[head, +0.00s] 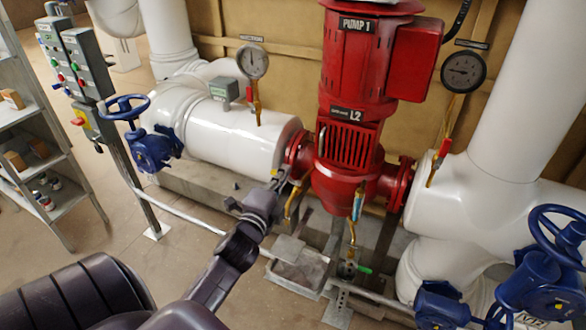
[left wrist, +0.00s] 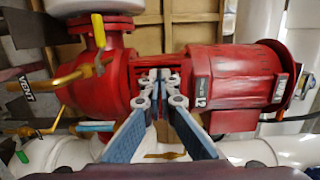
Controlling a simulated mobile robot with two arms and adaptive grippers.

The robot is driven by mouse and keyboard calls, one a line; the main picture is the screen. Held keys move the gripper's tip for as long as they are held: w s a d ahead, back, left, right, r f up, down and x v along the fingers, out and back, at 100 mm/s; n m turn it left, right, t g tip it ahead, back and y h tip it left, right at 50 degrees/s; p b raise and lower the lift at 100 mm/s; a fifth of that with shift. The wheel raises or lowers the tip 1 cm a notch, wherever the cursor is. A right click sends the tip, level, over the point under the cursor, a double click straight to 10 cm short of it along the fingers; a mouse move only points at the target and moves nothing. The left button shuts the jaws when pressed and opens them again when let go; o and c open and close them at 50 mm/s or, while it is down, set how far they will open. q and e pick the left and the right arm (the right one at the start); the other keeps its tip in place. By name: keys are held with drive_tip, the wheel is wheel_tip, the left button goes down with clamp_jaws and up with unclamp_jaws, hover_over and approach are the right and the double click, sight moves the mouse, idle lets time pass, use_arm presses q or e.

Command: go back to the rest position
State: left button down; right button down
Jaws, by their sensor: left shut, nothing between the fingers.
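My left arm comes in from the lower left in the head view. Its gripper (head: 281,180) is in front of the red pump (head: 347,110), near the flange by the white pipe. In the left wrist view the two gripper fingers (left wrist: 160,82) meet at their tips, shut with nothing between them. Behind them the red pump body (left wrist: 235,85) fills the middle; I cannot tell whether the tips touch it. My right gripper is not in view.
Blue handwheel valves stand at left (head: 150,145) and lower right (head: 545,265). A white insulated pipe (head: 225,130) runs left of the pump. A control-box post (head: 88,75) and a metal shelf (head: 30,130) stand at left.

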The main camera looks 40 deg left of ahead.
use_arm(q)
drive_tip(key=s+d+f+n+g+h, duration=0.2)
drive_tip(key=s+d+f+n+g, duration=0.55)
drive_tip(key=s+d+f, duration=0.45)
drive_tip(key=s+d+f+n+g+h, duration=0.2)
drive_tip(key=s+d+f+g, duration=0.1)
drive_tip(key=s+d, duration=0.3)
drive_tip(key=s+d+f+n+g+h, duration=0.25)
drive_tip(key=s+d, duration=0.25)
drive_tip(key=s, duration=0.4)
wheel_tip(320, 180, down, 28)
drive_tip(key=s+g+b, duration=0.1)
drive_tip(key=g+b, duration=0.1)
drive_tip(key=s+a+f, duration=0.1)
drive_tip(key=s+f, duration=0.7)
drive_tip(key=f, duration=0.1)
drive_tip(key=s+a+f, duration=0.2)
drive_tip(key=s+f, duration=0.7)
drive_tip(key=shift+s+a+g+y+b, duration=0.3)
drive_tip(key=shift+g+y+b, duration=0.05)
drive_tip(key=shift+g+b, duration=0.1)
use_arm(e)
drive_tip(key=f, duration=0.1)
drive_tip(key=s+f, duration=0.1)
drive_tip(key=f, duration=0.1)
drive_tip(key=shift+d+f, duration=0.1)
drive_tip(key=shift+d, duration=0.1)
use_arm(q)
drive_tip(key=shift+f, duration=0.1)
